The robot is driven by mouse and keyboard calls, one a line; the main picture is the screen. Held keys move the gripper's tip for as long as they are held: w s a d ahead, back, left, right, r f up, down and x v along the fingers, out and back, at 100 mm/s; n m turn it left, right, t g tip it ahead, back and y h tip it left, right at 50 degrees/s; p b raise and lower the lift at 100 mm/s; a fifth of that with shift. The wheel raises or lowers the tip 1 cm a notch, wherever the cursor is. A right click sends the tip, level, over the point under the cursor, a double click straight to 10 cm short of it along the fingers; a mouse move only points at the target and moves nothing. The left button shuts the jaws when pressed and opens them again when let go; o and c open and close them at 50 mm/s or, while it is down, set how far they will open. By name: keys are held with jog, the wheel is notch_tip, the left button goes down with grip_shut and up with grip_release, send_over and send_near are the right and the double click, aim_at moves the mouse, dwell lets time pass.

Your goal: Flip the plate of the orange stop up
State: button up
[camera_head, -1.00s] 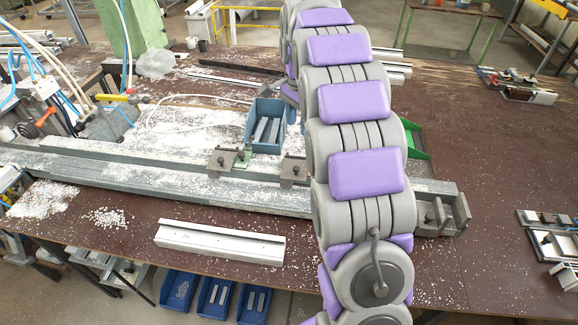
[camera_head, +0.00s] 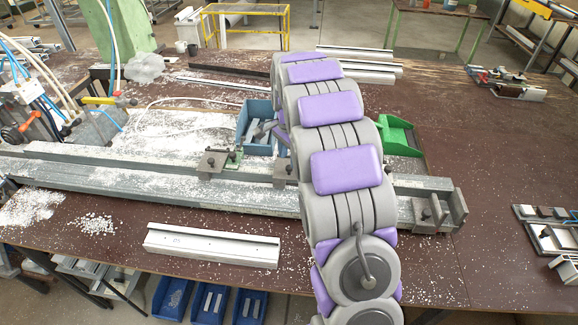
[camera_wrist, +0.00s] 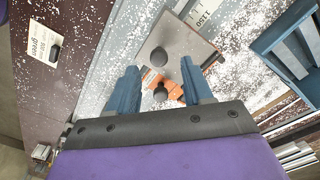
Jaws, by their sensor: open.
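The orange stop (camera_wrist: 172,90) shows in the wrist view between the two blue fingers of my gripper (camera_wrist: 158,67). A grey square plate (camera_wrist: 187,43) with a dark round knob lies just beyond the orange part. A second dark knob stands at the orange part. My gripper is open and empty, with one finger on each side of the stop. I cannot tell whether a finger touches it, or the plate's exact tilt.
A long grey rail (camera_head: 130,178) carries other clamp blocks, one with green (camera_head: 213,162). A blue bin (camera_head: 243,126) stands behind it, a green tray (camera_head: 398,137) to its right. A white profile (camera_head: 210,245) lies in front. A "green" card (camera_wrist: 45,40) lies left in the wrist view.

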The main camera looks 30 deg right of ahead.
aim_at(289, 166)
jog(key=shift+f+b, duration=0.3)
jog(key=shift+f, duration=1.4)
jog(key=shift+c, duration=0.3)
grip_shut()
